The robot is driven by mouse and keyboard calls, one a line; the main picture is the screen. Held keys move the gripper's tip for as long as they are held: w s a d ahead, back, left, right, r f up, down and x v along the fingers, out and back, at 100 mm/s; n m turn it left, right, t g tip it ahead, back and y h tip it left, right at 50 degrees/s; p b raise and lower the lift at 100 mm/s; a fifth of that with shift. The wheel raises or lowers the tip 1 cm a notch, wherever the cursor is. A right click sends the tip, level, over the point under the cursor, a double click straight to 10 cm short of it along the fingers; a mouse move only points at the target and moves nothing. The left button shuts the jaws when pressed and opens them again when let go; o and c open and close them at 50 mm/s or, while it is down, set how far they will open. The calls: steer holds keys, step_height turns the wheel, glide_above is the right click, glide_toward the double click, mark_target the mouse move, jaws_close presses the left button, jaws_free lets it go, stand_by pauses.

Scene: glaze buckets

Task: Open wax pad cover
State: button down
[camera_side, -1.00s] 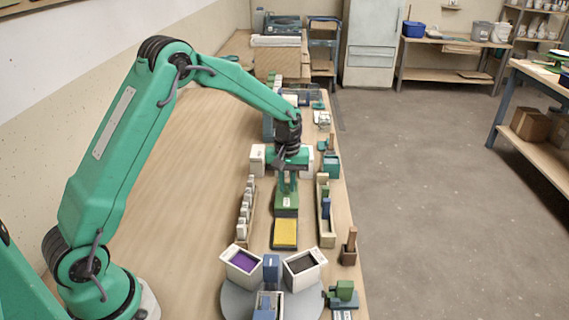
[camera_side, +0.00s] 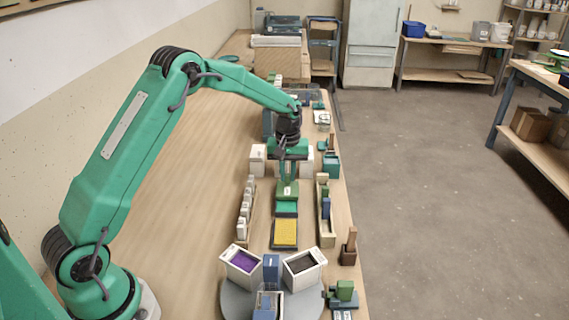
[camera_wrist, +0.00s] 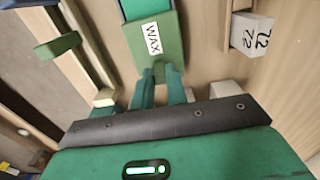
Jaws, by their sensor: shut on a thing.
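The green wax pad cover (camera_side: 287,190) is in the middle of the side view. Its white WAX label reads clearly on the cover in the wrist view (camera_wrist: 163,53). A teal pad surface (camera_side: 286,208) shows uncovered on the near side of the cover; a piece of it also shows at the top of the wrist view (camera_wrist: 145,7). My gripper (camera_side: 287,177) is at the far end of the cover. In the wrist view its fingers (camera_wrist: 160,76) are shut on the small tab at the cover's end. The tab is partly hidden between the fingers.
A yellow pad (camera_side: 284,233) lies just nearer. A row of white blocks (camera_side: 244,212) stands left, and a wooden tray (camera_side: 326,225) right. A turntable (camera_side: 236,303) with bins is at the front. The bench left of the row is clear.

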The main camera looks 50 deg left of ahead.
steer(key=shift+w+a, duration=0.7)
steer(key=shift+a, duration=0.05)
steer(key=c, duration=1.5)
jaws_free()
steer(key=shift+r, duration=0.15)
step_height(320, 180, up, 7)
steer(key=shift+f, duration=0.15)
steer(key=shift+s+d, duration=0.1)
